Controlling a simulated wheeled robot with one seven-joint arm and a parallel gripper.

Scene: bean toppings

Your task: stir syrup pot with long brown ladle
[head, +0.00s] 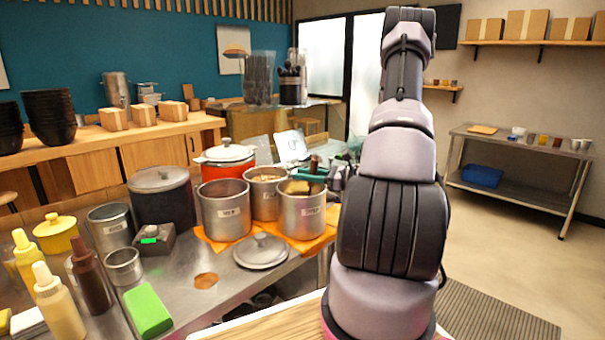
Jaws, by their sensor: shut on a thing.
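Three metal pots stand together on an orange cloth on the steel counter. The right-hand pot (302,218) has a label too small to read for certain, so I cannot confirm it as the syrup pot. A brown piece (298,187) shows at its mouth; I cannot tell whether it is the ladle. A dark brown upright piece (315,163) shows just behind that pot. The left pot (224,212) and the back pot (264,190) stand beside it. My arm rises at centre right, and I cannot make out my gripper or what it holds.
A loose metal lid (260,250) lies in front of the pots. A red pot (225,165) and a dark lidded pot (162,200) stand behind and left. Squeeze bottles (60,305) and a green block (148,310) are at front left. Floor is open at right.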

